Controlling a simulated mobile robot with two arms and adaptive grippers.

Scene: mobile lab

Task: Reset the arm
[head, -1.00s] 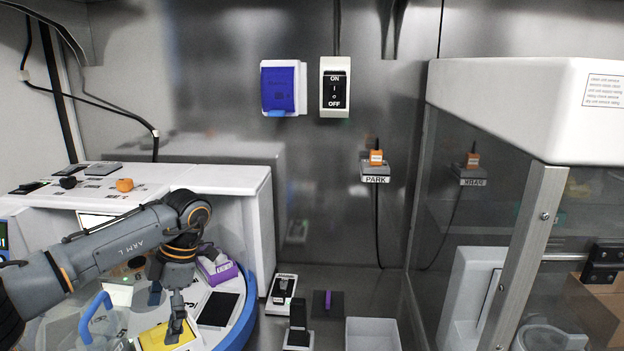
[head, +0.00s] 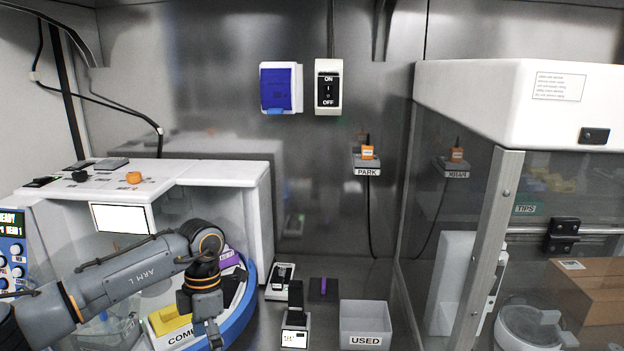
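My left arm (head: 130,272), grey with orange bands and marked "ARM L", reaches in from the lower left. It bends down at the elbow joint over the front of the white machine. My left gripper (head: 208,328) points down at the blue-edged round deck (head: 238,318), just right of a yellow block (head: 168,319). Its fingers overlap in this view, so their opening is unclear, and I cannot tell whether they touch anything. My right arm and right gripper are not in view.
The white machine (head: 220,175) stands at left. A grey bin marked "USED" (head: 366,338), a black stand (head: 296,305) and a purple-topped item (head: 323,288) sit on the bench. A glass-fronted cabinet (head: 490,110) fills the right. An orange plug rests on the PARK holder (head: 367,171).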

